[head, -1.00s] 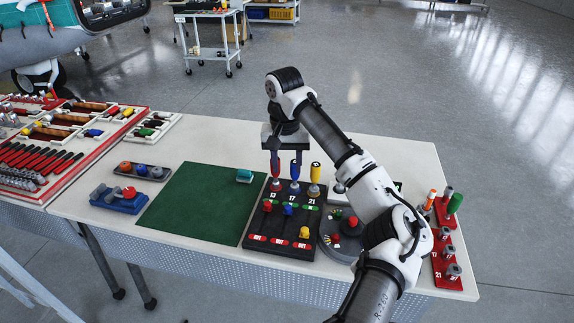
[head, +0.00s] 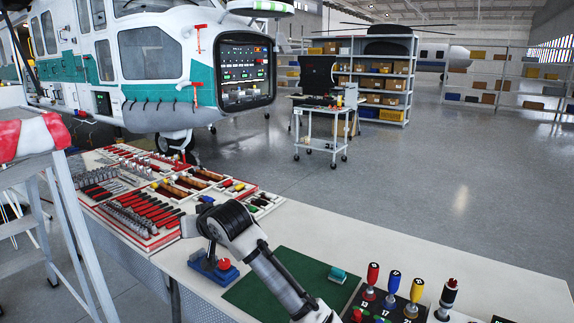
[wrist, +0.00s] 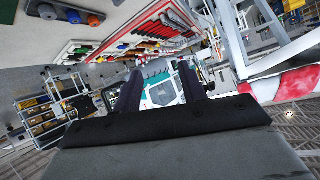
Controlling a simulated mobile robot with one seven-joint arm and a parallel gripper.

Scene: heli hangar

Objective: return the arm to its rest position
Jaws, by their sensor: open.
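My arm (head: 268,275) rises from the bottom edge of the head view and bends at a white and black joint over the left part of the bench. In that view its end is largely hidden behind the joint, so the fingers cannot be made out. In the wrist view my gripper (wrist: 160,75) has its two dark fingers spread apart with nothing between them. The teal and white helicopter shows beyond the fingertips, at a distance. The wrist picture is strongly tilted, with the bench along its top.
A blue block with a red knob (head: 224,265) stands close to the arm. The green mat (head: 290,290) lies to its right, then red, blue and yellow handles (head: 393,282) stand upright. Tool trays (head: 150,215) fill the bench's left. A stepladder (head: 75,235) stands at left.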

